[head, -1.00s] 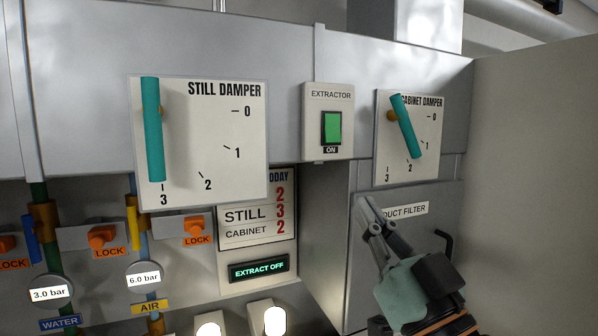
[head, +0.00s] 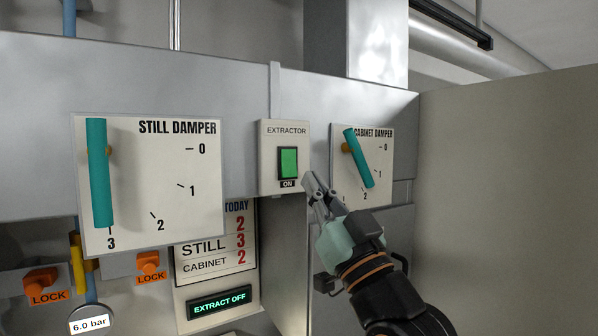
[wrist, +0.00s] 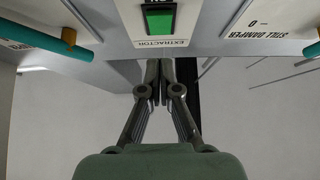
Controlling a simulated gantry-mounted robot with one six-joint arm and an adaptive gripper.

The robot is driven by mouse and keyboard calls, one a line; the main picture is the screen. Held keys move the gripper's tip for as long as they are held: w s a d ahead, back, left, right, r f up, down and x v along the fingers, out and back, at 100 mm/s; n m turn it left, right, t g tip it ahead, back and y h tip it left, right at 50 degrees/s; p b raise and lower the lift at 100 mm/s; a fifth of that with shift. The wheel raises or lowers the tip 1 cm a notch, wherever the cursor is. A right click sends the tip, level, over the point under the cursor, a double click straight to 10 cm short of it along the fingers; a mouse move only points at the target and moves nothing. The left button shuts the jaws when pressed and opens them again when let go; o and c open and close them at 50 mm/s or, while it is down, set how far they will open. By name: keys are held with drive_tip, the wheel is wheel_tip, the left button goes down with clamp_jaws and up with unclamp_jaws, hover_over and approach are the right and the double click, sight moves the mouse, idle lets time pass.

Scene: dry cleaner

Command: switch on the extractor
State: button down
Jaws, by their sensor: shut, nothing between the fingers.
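The extractor switch (head: 288,163) is a green rocker on a cream plate (head: 270,180) marked EXTRACTOR, with an ON label below it. In the wrist view the green rocker (wrist: 159,20) shows upside down beyond the fingers. A display (head: 219,303) reads EXTRACT OFF. My gripper (head: 309,178) is shut and empty, its fingertips just right of the plate's lower right edge in the head view. In the wrist view the shut fingertips (wrist: 160,64) point toward the plate's labelled end. I cannot tell whether they touch anything.
The still damper panel (head: 150,235) with a teal lever (head: 99,175) is at left. The cabinet damper panel (head: 383,140) with its teal lever (head: 358,158) is right of the switch, partly behind my gripper. Orange LOCK pieces (head: 41,280) and a TODAY board (head: 240,225) are lower left.

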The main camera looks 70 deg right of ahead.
drive_tip(key=w+d, duration=0.1)
drive_tip(key=w, duration=0.1)
drive_tip(key=w+d+p, duration=0.1)
drive_tip(key=shift+w+d+r, duration=0.15)
drive_tip(key=shift+w+d, duration=0.25)
drive_tip(key=shift+w, duration=0.1)
drive_tip(key=shift+d, duration=0.1)
drive_tip(key=shift+w+d+f+b, duration=0.15)
drive_tip(key=shift+w+f+b, duration=0.15)
drive_tip(key=shift+f+b, duration=0.2)
drive_tip(key=shift+r, duration=0.3)
drive_tip(key=shift+s+a, duration=0.2)
drive_tip(key=shift+s, duration=0.05)
drive_tip(key=b, duration=0.4)
approach(291, 173)
drive_tip(key=v, duration=0.6)
drive_tip(key=shift+w, duration=0.15)
